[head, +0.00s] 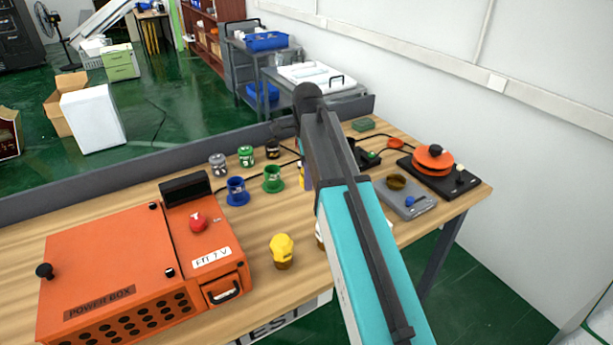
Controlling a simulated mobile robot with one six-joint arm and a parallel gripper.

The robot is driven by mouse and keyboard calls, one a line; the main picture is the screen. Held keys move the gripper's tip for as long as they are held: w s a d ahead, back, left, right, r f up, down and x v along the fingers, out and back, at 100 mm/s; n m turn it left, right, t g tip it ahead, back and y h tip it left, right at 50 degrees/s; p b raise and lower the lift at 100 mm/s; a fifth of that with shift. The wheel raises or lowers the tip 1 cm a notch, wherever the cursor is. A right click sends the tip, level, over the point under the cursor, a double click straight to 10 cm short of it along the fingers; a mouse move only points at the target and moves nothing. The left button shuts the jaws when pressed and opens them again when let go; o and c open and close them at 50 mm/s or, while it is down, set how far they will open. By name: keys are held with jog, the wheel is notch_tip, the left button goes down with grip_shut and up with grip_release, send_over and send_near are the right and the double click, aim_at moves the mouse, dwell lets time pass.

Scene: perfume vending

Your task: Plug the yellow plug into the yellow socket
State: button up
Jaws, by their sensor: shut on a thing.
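My own teal and grey arm crosses the middle of the head view, and my gripper is hidden behind it. A thin yellow sliver (302,183) shows at the arm's left edge, with a purple patch above it. It may be part of the yellow socket or plug; I cannot tell which. A green flanged socket (272,180) and a blue flanged socket (237,192) stand just left of it on the wooden table (190,250).
An orange power box (110,270) with a red button fills the table's left. A yellow bulb-shaped object (282,249) stands near the front edge. Small grey (218,164) and green (246,156) cylinders stand behind the sockets. An orange-topped black device (433,160) is at right.

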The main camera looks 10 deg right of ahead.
jog(key=n, duration=0.7)
jog(key=shift+w, duration=0.15)
jog(key=n, duration=0.2)
jog(key=shift+f+n, duration=0.1)
jog(key=shift+n, duration=0.3)
jog(key=n, duration=0.2)
jog(key=shift+d+f+n, duration=0.1)
jog(key=shift+d+n, duration=0.1)
jog(key=shift+n, duration=0.1)
jog(key=n, duration=0.2)
jog(key=shift+d+n+p, duration=0.3)
jog(key=shift+d+p, duration=0.05)
jog(key=shift+p, duration=0.05)
jog(key=s+d+r+n+p, duration=0.1)
jog(key=s+d+n+p, duration=0.2)
jog(key=d+n+p, duration=0.4)
jog(key=d+n, duration=0.1)
jog(key=d, duration=0.5)
jog(key=shift+d+p, duration=0.2)
jog(key=shift+p, duration=0.15)
jog(key=shift+s+f, duration=0.1)
jog(key=shift+f, duration=0.1)
